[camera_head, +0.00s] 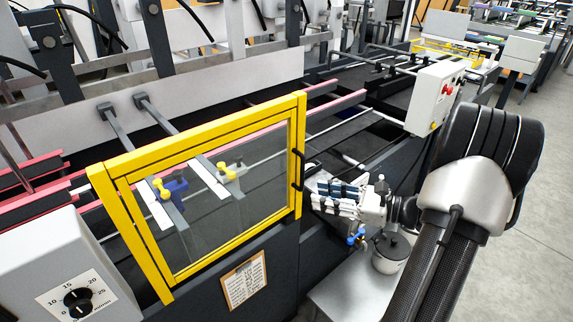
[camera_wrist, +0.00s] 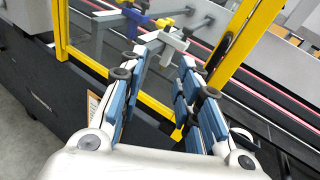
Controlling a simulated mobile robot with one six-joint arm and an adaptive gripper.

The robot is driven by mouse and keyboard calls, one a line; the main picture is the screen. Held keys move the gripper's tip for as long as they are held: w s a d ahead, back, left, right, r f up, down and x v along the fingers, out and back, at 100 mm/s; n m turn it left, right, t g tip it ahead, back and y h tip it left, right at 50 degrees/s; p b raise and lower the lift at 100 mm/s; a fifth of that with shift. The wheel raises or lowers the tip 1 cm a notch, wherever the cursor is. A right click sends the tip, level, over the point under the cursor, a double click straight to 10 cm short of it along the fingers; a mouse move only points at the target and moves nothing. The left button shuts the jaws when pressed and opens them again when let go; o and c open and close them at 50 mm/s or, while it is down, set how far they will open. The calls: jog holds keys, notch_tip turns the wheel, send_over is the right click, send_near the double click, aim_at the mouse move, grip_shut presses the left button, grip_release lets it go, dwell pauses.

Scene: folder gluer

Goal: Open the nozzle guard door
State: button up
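The nozzle guard door (camera_head: 146,238) has a yellow frame and a clear pane. It looks shut, its inner frame lying flush in the outer one. A black upright handle (camera_head: 298,170) is on its right edge. My gripper (camera_head: 312,190) is just right of that edge, close to the handle; I cannot tell whether it touches. In the wrist view my gripper (camera_wrist: 168,57) has its blue-padded fingers apart, with nothing clearly held between them. The door's yellow frame (camera_wrist: 250,30) runs behind the right finger, which hides part of it. The handle is hard to make out there.
A grey dial box (camera_head: 60,270) stands at the front left. A clipboard (camera_head: 243,279) hangs below the door. A pot (camera_head: 391,254) sits on a grey surface below my gripper. A control box with a red button (camera_head: 435,98) is behind my arm. Open floor lies to the right.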

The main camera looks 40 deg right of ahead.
aim_at(302, 187)
jog(key=s+d+f+m+t+h, duration=0.2)
jog(key=s+d+m+t+h, duration=0.15)
jog(key=d, duration=0.35)
jog(key=shift+m+g, duration=0.25)
jog(key=b+x, duration=0.1)
jog(key=x, duration=0.7)
jog(key=b+x, duration=0.1)
jog(key=x, duration=0.8)
jog(key=shift+f, duration=0.2)
jog(key=shift+c, duration=0.2)
grip_shut()
jog(key=shift+d, duration=0.1)
